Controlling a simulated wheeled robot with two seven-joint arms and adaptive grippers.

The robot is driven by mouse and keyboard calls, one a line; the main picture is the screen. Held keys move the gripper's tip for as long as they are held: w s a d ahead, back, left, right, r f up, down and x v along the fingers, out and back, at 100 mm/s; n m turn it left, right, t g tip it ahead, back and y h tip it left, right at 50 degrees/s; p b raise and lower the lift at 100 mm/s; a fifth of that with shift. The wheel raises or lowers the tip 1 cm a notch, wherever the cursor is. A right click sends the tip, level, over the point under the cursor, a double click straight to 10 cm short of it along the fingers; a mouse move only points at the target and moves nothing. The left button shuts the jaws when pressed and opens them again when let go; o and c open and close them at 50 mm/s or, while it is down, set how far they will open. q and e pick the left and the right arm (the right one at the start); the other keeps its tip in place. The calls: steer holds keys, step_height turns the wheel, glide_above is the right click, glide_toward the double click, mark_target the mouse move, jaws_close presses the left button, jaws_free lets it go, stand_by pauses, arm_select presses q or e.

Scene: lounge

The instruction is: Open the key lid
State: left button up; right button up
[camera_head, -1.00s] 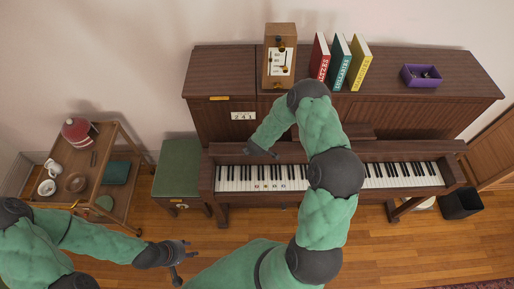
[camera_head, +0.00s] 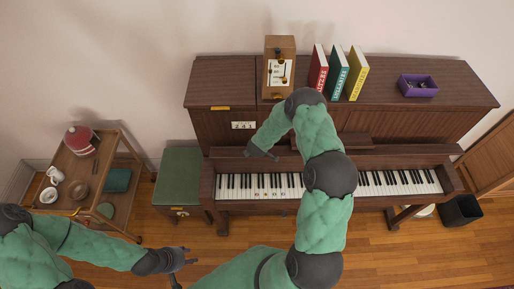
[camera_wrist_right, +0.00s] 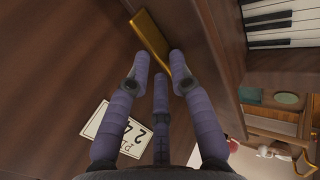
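The dark wood piano stands against the wall, its row of keys (camera_head: 262,188) uncovered. A wooden board (camera_head: 390,157), apparently the key lid, runs just behind the keys; its exact angle is hard to tell. My right gripper (camera_head: 262,154) is over this board's left part in the head view, fingers pointing left. In the right wrist view my right gripper (camera_wrist_right: 161,62) has its fingers apart, with a brass bar (camera_wrist_right: 150,34) on dark wood beyond the tips; contact is unclear. My left gripper (camera_head: 184,270) is open and empty over the floor at lower left.
A wooden box (camera_head: 279,90), several upright books (camera_head: 337,75) and a purple tray (camera_head: 401,87) stand on the piano top. A green stool (camera_head: 178,174) and a trolley (camera_head: 100,205) with crockery are left. A number plate (camera_head: 243,125) is on the piano front.

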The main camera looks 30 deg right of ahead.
steer(key=shift+o, duration=0.7)
steer(key=shift+w+d, duration=0.15)
steer(key=shift+w+d+f, duration=0.2)
steer(key=shift+w+d, duration=0.05)
steer(key=shift+w, duration=0.2)
arm_select(q)
steer(key=shift+w+d, duration=0.1)
steer(key=shift+w, duration=0.15)
arm_select(e)
steer(key=shift+s+r, duration=0.15)
steer(key=shift+r, duration=0.05)
steer(key=shift+r, duration=0.1)
arm_select(q)
steer(key=shift+w+d+f, duration=0.1)
arm_select(e)
steer(key=v, duration=1.1)
steer(key=shift+s+a, duration=0.4)
